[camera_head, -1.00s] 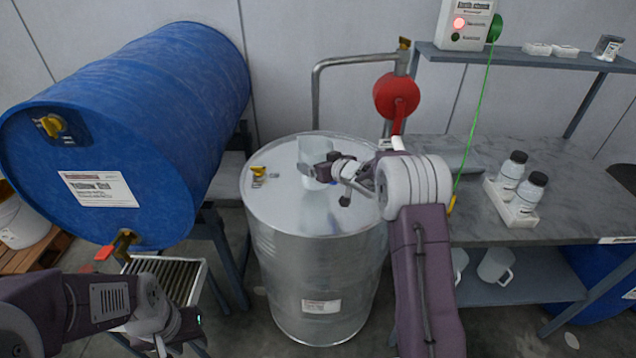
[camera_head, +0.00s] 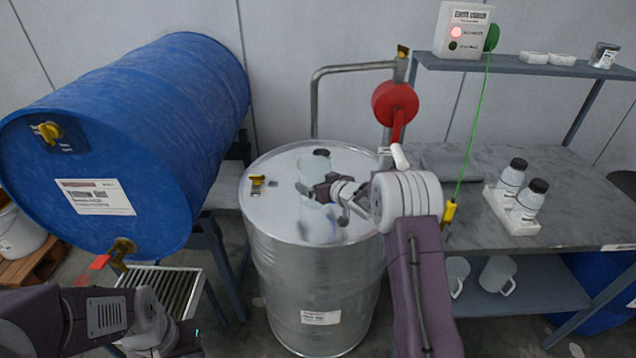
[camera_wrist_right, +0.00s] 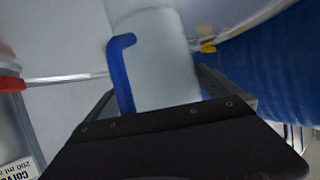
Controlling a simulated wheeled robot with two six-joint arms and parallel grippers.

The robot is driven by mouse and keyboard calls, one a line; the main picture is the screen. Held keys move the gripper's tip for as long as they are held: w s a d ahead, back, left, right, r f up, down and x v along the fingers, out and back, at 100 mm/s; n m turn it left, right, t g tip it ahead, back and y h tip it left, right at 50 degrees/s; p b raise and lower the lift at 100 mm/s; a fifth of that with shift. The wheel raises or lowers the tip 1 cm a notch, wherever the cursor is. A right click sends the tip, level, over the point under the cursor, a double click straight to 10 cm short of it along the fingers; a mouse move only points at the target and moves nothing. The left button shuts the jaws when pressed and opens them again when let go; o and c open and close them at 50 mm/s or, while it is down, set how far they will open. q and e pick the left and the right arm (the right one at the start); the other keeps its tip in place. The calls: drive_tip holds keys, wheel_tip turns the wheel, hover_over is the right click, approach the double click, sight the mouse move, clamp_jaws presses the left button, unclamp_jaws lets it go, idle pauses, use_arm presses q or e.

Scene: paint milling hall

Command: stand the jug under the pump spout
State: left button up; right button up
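The jug (camera_head: 312,168), pale and translucent with a dark patch at its top, is over the steel drum's lid (camera_head: 285,215). The right wrist view shows its pale body (camera_wrist_right: 165,70) and blue handle (camera_wrist_right: 120,70) between the fingers. My right gripper (camera_head: 318,190) is shut on it. Whether its base touches the lid I cannot tell. The pump has a red body (camera_head: 395,103) and a grey pipe (camera_head: 345,69) whose outlet leg (camera_head: 314,105) comes down behind the jug. My left gripper (camera_head: 165,345) is at the bottom left, its fingers not clear.
A blue drum (camera_head: 130,130) lies on a stand at left, with a slatted tray (camera_head: 170,285) below its tap. At right, a bench (camera_head: 580,205) carries two bottles in a white holder (camera_head: 512,212). White mugs (camera_head: 497,275) stand on its lower shelf. A yellow bung (camera_head: 257,184) is on the steel drum.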

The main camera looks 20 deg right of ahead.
drive_tip(key=shift+r, duration=0.2)
drive_tip(key=shift+s+r, duration=0.15)
drive_tip(key=shift+s, duration=0.05)
drive_tip(key=v, duration=1.1)
drive_tip(key=shift+s, duration=0.35)
drive_tip(key=s+f+h, duration=0.1)
drive_tip(key=s+f+m+g+h, duration=0.1)
drive_tip(key=s, duration=0.1)
drive_tip(key=s+f+g, duration=0.1)
drive_tip(key=shift+s+d+f+h, duration=0.15)
drive_tip(key=shift+d+f+h, duration=0.15)
drive_tip(key=shift+h, duration=0.1)
drive_tip(key=s+a+f+g, duration=0.2)
drive_tip(key=s+g, duration=0.1)
drive_tip(key=s, duration=0.5)
drive_tip(key=s+a+f+m+g, duration=0.1)
drive_tip(key=s+a+f+g, duration=0.1)
drive_tip(key=s, duration=0.6)
drive_tip(key=s+a+f+g, duration=0.2)
drive_tip(key=s+f+g, duration=0.1)
drive_tip(key=s, duration=0.5)
drive_tip(key=shift+s+a+m+g, duration=0.25)
drive_tip(key=shift+a+m+g, duration=0.05)
drive_tip(key=shift+g, duration=0.6)
